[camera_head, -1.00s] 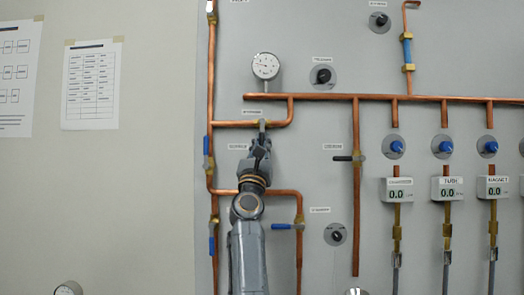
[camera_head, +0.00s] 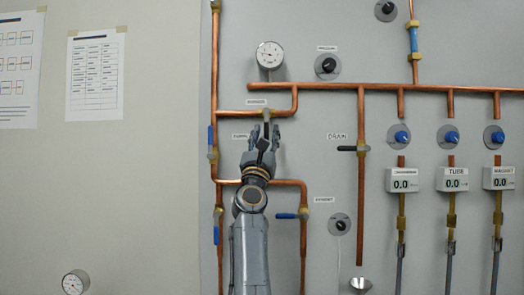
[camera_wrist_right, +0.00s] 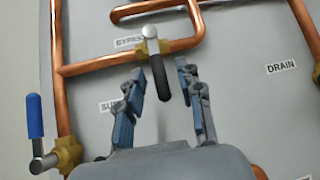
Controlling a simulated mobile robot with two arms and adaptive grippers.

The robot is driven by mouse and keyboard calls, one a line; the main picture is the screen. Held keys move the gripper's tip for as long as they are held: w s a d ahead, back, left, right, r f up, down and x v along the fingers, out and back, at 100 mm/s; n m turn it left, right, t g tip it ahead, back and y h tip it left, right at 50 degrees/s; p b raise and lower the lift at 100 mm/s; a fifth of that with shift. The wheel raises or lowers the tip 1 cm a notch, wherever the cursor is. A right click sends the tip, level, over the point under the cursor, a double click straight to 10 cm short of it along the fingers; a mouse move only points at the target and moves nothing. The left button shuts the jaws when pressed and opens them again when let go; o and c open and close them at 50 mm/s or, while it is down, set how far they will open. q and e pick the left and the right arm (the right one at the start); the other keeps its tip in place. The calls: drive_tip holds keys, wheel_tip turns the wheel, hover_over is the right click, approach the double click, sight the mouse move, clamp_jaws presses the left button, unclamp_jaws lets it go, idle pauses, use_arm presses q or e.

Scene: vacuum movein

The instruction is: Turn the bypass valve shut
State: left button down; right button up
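The bypass valve (camera_head: 266,114) sits on the upper left horizontal copper pipe, below its label. In the right wrist view, its brass body (camera_wrist_right: 150,48) and black lever handle (camera_wrist_right: 158,80) show clearly. The handle hangs down, across the pipe's run. My right gripper (camera_head: 263,134) is open just below the valve. In the wrist view its two blue-grey fingers stand apart on either side of the handle's lower part, with gaps visible on both sides. Nothing is gripped. My left gripper is not in view.
A blue-handled valve (camera_head: 211,140) is left of my right gripper, and another (camera_head: 290,215) is below right. The black-handled drain valve (camera_head: 354,148) is to the right. A gauge (camera_head: 270,55) is above. Copper pipes surround the gripper closely.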

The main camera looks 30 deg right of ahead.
drive_tip(key=v, duration=1.1)
drive_tip(key=shift+a+f, duration=0.1)
drive_tip(key=shift+f, duration=0.05)
